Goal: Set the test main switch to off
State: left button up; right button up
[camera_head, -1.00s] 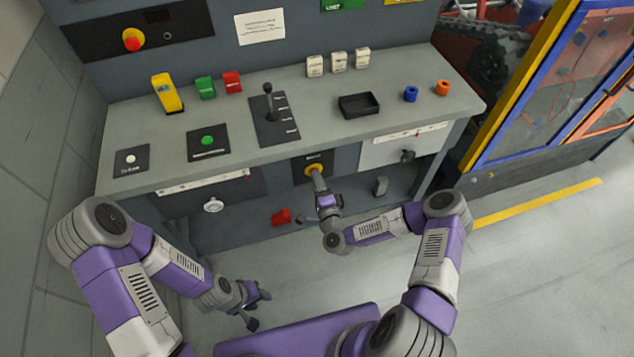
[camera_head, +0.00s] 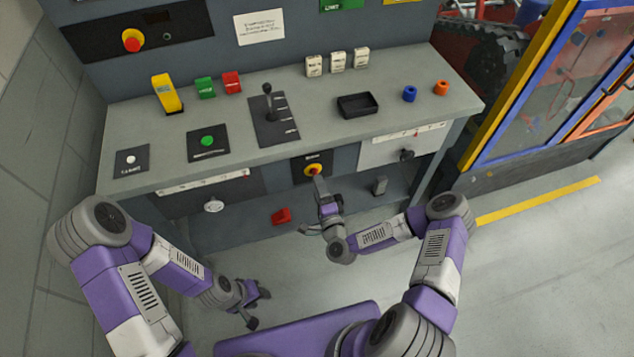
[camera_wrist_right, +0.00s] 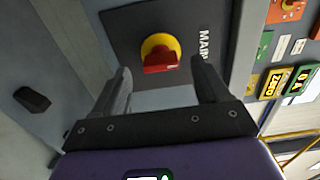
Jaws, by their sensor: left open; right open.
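The main switch (camera_head: 314,170) is a red knob on a yellow round base, on a dark plate in the front of the bench below the worktop. In the right wrist view the red knob (camera_wrist_right: 161,62) lies roughly level in the picture, beside the partly hidden lettering "MAIN". My right gripper (camera_head: 319,184) is open in front of the switch. In the wrist view its fingers (camera_wrist_right: 160,75) stand on either side of the knob, apart from it and empty. My left gripper (camera_head: 258,305) is open and empty, low over the floor at the left.
A black knob (camera_head: 406,155) is on the panel to the right, and a white dial (camera_head: 213,205) to the left. A red block (camera_head: 282,215) and a grey block (camera_head: 380,186) are under the worktop. The worktop holds a lever (camera_head: 268,102) and a black tray (camera_head: 358,105).

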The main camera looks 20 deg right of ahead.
jog(key=s, duration=0.4)
jog(key=shift+s+d+p, duration=0.1)
jog(key=shift+s+p, duration=0.2)
jog(key=shift+s, duration=0.05)
jog(key=s+a+f+n+g+y, duration=0.6)
jog(key=s+a+f+n+g, duration=0.15)
jog(key=a+n+g, duration=0.2)
jog(key=s+d+n+g+h, duration=0.1)
jog(key=s+n+g, duration=0.1)
jog(key=s+g, duration=0.2)
jog(key=s+d+n+g+h+p, duration=0.1)
jog(key=s+d+n+g, duration=0.1)
jog(key=s, duration=0.6)
jog(key=shift+s+d+r+n+g, duration=0.2)
jog(key=shift+s+d+n+g, duration=0.1)
jog(key=shift+n+g, duration=0.6)
jog(key=shift+w, duration=0.1)
dwell(0.8)
